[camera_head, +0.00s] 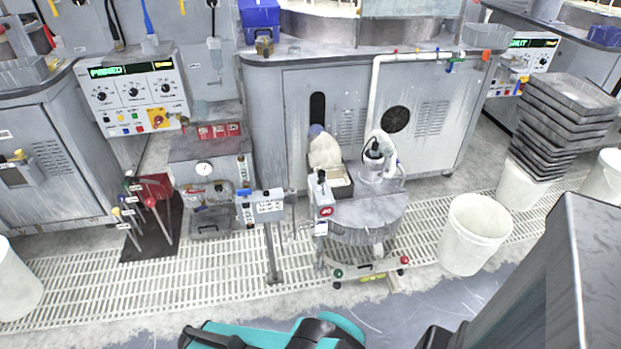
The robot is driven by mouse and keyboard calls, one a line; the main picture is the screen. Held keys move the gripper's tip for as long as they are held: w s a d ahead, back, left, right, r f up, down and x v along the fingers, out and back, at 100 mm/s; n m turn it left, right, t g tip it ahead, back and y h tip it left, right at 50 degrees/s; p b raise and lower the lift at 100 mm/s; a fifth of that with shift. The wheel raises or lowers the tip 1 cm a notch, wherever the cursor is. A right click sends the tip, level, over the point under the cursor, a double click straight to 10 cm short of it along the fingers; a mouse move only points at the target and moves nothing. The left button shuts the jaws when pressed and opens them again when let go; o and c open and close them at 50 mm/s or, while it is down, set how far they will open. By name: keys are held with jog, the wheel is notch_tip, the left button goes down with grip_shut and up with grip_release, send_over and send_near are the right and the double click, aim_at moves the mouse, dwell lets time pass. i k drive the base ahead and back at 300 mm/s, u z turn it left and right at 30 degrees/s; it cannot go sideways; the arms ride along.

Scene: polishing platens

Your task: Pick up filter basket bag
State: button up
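A pale, off-white bag-like thing (324,150) stands at the back left of a round grey wheeled unit (372,217) in the middle of the floor. It looks most like the filter basket bag, but it is small here and I cannot be sure. A small open box (341,186) sits just in front of it. A clear canister with a dark top (377,158) stands to its right. Teal and black parts at the bottom edge look like my arm. My gripper's fingertips do not show.
A meter post (270,235) stands left of the round unit. A white bucket (474,234) stands to its right, and stacked grey trays (566,115) stand farther right. A grey cabinet (440,130) is close behind. The front floor is mostly clear.

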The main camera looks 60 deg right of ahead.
aim_at(336, 176)
jog(key=u, duration=0.2)
jog(key=i, duration=1.85)
jog(key=z, duration=0.8)
jog(key=i, duration=0.5)
jog(key=z, duration=0.75)
jog(key=i, duration=0.5)
jog(key=z, duration=0.2)
